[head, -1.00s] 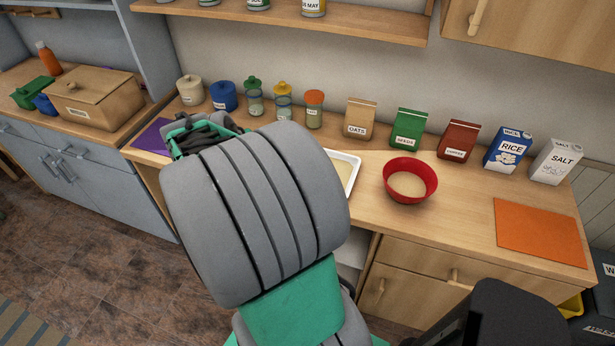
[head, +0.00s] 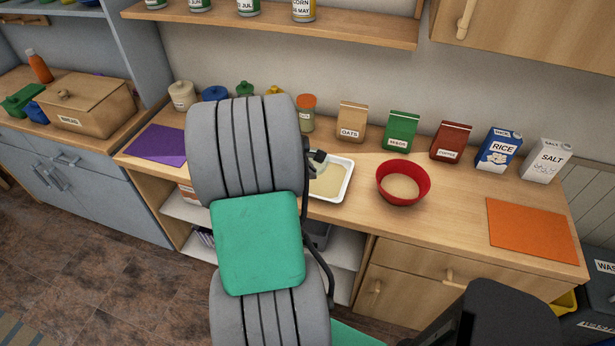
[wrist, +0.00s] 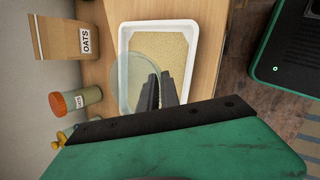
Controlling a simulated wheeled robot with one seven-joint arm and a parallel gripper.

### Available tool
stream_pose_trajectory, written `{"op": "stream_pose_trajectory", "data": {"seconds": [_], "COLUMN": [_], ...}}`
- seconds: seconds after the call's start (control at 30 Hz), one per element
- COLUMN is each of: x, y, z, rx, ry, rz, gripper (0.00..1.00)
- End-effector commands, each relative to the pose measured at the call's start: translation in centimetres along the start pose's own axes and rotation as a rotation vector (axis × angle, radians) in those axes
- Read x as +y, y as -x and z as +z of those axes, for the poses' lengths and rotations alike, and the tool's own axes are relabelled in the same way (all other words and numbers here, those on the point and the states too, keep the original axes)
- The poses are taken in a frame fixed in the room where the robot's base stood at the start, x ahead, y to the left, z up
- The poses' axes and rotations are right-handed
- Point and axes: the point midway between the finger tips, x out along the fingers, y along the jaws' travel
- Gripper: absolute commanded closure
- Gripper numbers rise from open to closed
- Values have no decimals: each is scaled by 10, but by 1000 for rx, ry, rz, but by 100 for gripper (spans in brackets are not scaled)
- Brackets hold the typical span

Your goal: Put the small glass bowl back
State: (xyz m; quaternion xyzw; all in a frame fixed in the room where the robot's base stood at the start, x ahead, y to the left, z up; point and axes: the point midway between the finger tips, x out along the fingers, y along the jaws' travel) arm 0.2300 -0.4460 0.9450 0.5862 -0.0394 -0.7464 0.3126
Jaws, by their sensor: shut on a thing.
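The small glass bowl (wrist: 129,76) is clear and faintly greenish in the wrist view. My gripper (wrist: 160,77) is shut on its rim. The bowl overlaps the left part of a white tray (wrist: 191,32) filled with tan grainy stuff; I cannot tell whether it touches it. In the head view my gripper (head: 318,157) is at the back left of the white tray (head: 348,180), and my arm hides much of the area around it.
Behind stand the oats bag (head: 351,122), an orange-lidded jar (head: 306,115) and several packages. A purple mat (head: 158,142) at left and an orange mat (head: 531,229) at right are bare.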

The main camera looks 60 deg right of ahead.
Motion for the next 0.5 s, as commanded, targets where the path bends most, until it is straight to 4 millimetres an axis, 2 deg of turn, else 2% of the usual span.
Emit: {"op": "stream_pose_trajectory", "data": {"seconds": [0.17,0.33,0.5], "x": [5,-6,-7], "y": [-19,-42,-46], "z": [-15,-23,-25], "rx": [-1,-2,-1], "ry": [0,0,-3], "rz": [-1,-3,2], "gripper": [100,100,100]}}
